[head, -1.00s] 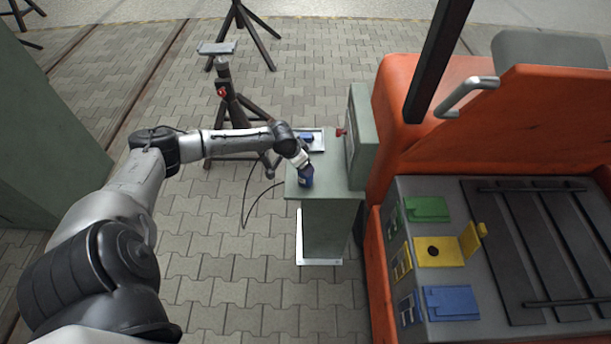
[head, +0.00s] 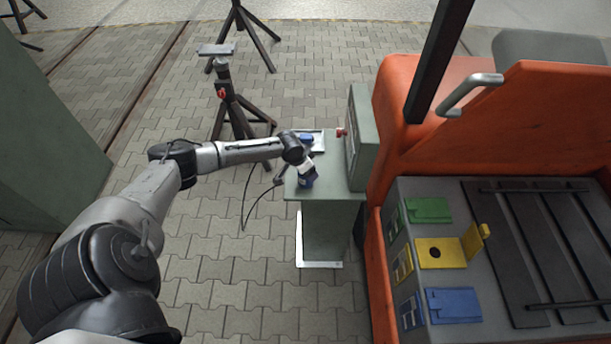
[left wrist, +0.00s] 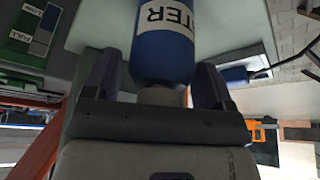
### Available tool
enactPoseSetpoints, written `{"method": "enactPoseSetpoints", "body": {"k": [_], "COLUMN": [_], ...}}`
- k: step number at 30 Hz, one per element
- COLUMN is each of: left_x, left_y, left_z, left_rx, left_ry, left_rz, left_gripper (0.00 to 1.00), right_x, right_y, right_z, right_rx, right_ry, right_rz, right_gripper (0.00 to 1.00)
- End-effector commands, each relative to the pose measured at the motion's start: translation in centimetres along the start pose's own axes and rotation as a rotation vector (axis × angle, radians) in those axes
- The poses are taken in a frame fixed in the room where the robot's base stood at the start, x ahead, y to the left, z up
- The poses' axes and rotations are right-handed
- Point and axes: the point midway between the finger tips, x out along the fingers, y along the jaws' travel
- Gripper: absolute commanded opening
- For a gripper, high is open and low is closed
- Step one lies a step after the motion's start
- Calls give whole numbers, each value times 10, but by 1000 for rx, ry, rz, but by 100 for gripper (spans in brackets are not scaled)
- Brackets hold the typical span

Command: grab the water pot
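The water pot (left wrist: 162,50) is a blue cylinder with a white label ending in "TER" in the left wrist view. It stands on the green cabinet top in the head view (head: 307,181), partly covered by my left gripper (head: 307,169). In the left wrist view, the spread fingers of my left gripper (left wrist: 159,72) lie on either side of the pot. A narrow gap shows at the left finger; contact at the right finger is unclear. The gripper looks open. My right gripper is not in view.
A tray (head: 318,141) with a blue item lies behind the pot on the cabinet (head: 330,225). A green box (head: 364,140) stands to the right. The orange vehicle (head: 540,130) is close by. A tripod stand (head: 230,95) is behind my left arm.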

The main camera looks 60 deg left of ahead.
Motion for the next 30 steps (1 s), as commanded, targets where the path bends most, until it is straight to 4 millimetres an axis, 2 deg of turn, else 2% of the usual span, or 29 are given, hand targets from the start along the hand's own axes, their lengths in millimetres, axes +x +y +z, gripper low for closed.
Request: {"method": "enactPoseSetpoints", "body": {"k": [2, 13, 23, 30], "left_x": [0, 0, -4, -29], "left_y": [0, 0, 0, -1], "left_z": [0, 0, -2, -13], "left_rx": [0, 0, 0, 2], "left_ry": [0, 0, 1, 3], "left_rz": [0, 0, 0, -1], "left_gripper": [69, 34, 33, 33], "right_x": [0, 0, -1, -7], "right_y": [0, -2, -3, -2], "right_z": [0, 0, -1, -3], "right_rx": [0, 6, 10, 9], "right_ry": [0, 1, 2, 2], "right_rz": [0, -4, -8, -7], "right_gripper": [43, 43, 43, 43]}}
